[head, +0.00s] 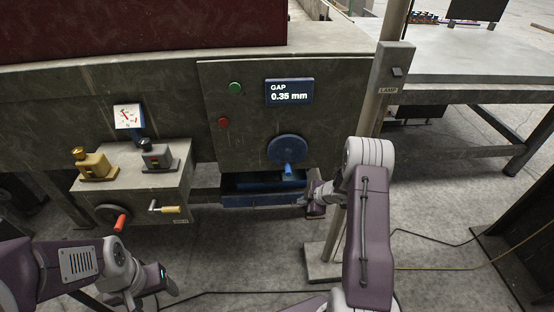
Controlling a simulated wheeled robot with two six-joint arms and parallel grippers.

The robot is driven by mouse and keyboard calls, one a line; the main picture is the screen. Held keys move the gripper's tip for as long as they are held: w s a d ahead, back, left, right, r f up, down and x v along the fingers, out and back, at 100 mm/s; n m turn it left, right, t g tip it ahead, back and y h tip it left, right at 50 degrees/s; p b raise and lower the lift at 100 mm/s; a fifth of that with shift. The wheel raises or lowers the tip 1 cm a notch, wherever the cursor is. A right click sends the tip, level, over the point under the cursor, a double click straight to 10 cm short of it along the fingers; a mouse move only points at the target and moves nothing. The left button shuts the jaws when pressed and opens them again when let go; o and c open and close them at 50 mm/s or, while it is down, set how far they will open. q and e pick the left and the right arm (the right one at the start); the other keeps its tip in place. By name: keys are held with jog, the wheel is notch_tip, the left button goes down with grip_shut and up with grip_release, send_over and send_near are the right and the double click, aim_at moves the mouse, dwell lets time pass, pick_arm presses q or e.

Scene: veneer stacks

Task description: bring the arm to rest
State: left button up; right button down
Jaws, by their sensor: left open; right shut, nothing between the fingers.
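My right arm (368,235) reaches up from the bottom of the head view and bends left. Its gripper (304,201) is by the right end of the blue drawer (262,190), under the blue handwheel (287,149); it is shut with nothing in it. Whether it touches the drawer I cannot tell. My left arm (80,264) comes in from the left edge. Its gripper (150,292) is low at the bottom left, over the floor and clear of the machine; it is open, its fingertips hard to make out.
A panel holds a display (290,92) reading GAP 0.35 mm, a green button (235,88) and a red button (223,122). A left block carries a red-handled crank (119,222) and a yellow-handled lever (170,209). A lamp post (386,90) stands by my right arm. Cables cross the floor.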

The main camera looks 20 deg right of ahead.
jog(key=s+a+r+m+g+h, duration=0.1)
jog(key=s+a+r+m+h, duration=0.15)
jog(key=r+m, duration=0.2)
jog(key=s+a+r+m+h, duration=0.1)
jog(key=s+r+m, duration=0.2)
jog(key=r, duration=0.3)
jog(key=s+a+r+m+g, duration=0.25)
jog(key=s+a, duration=0.25)
jog(key=s, duration=0.3)
jog(key=s+a+r+m+g, duration=0.1)
jog(key=s+a+m+g, duration=0.2)
jog(key=s, duration=0.6)
notch_tip(320, 180, up, 15)
jog(key=s+a+p, duration=0.1)
jog(key=a+p, duration=0.1)
jog(key=p, duration=1.2)
jog(key=shift+m+t+y, duration=0.4)
jog(key=shift+t+y, duration=0.05)
jog(key=shift+a, duration=0.1)
